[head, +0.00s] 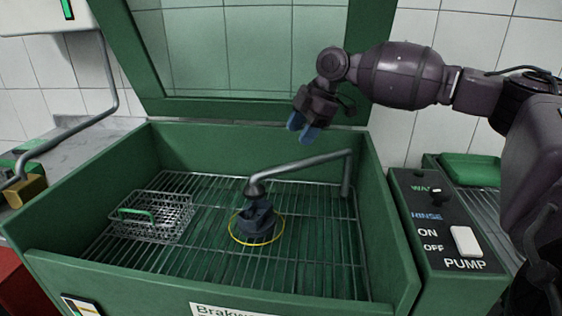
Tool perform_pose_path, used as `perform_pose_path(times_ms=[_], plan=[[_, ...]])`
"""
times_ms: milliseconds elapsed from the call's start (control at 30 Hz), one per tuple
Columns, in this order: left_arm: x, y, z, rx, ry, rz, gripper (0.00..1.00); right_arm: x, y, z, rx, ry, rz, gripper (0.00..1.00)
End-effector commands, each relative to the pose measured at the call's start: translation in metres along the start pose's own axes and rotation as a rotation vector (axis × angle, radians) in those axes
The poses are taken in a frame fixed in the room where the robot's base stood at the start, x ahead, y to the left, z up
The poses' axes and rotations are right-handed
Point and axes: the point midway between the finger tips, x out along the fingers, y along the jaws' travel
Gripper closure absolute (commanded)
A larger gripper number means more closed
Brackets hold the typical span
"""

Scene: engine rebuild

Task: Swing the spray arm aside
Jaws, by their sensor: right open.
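The spray arm (302,165) is a grey pipe inside the green wash cabinet. It rises from a post (346,178) at the right rear of the tub and reaches left to a nozzle head (255,187) over the middle of the rack. A dark part (257,219) stands directly below the nozzle, inside a yellow ring on the rack. My right gripper (303,127) hangs above the rear of the tub, higher in the picture than the spray arm and apart from it. Its blue fingertips point down, and it is open and empty. My left gripper is not in view.
The green lid (372,60) stands open behind. A control panel (437,222) with a pump switch (466,241) is at right. The rack's front right is clear.

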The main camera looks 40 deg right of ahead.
Motion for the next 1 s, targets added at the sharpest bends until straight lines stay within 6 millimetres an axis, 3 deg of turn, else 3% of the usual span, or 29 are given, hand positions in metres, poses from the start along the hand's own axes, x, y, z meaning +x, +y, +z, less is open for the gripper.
perform_pose_path(times_ms=[400, 600, 1000], plan=[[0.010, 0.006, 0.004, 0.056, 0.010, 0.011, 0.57, 0.072, -0.002, 0.004, 0.003, -0.004, -0.014, 0.49], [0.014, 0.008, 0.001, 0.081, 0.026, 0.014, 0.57, 0.097, -0.002, 0.002, 0.002, -0.002, -0.010, 0.49], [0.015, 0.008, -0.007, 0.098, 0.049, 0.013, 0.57, 0.106, -0.001, 0.000, 0.001, 0.000, -0.001, 0.49]])
